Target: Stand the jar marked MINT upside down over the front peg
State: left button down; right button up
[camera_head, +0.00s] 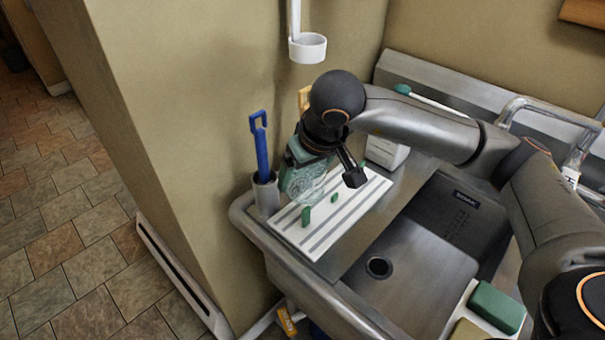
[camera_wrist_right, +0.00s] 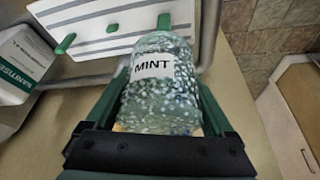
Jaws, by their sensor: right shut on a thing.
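The jar marked MINT (camera_wrist_right: 160,95) is clear, with a black-on-white label, between the two green fingers of my right gripper (camera_wrist_right: 161,110). The tops of its letters point away from the gripper, toward the far end. In the head view, the jar (camera_head: 304,184) hangs tilted below my right gripper (camera_head: 303,158), above the left part of a white grooved board. The nearest green peg (camera_head: 306,216) stands at the board's near left, and another green peg (camera_head: 335,197) stands behind it to the right. Both are apart from the jar. My left gripper is out of view.
A blue-handled brush (camera_head: 260,145) stands in a grey holder (camera_head: 266,193) just left of the white board (camera_head: 318,237). A white box (camera_head: 386,152) stands behind it. The sink basin (camera_head: 415,260) opens to the right. A white wall cup (camera_head: 307,48) hangs above.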

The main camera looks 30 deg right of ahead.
aim_at(306, 207)
jog(key=shift+s+f, duration=0.15)
jog(key=shift+f, duration=0.35)
jog(key=shift+f+b, duration=0.6)
jog(key=shift+f, duration=0.15)
notch_tip(306, 207, down, 5)
jog(key=b, duration=0.4)
jog(key=shift+b, duration=0.35)
jog(key=shift+f+b, duration=0.75)
jog(key=shift+b, duration=0.1)
jog(key=shift+f, duration=0.25)
jog(key=shift+f+b, duration=0.1)
jog(key=shift+b, duration=0.25)
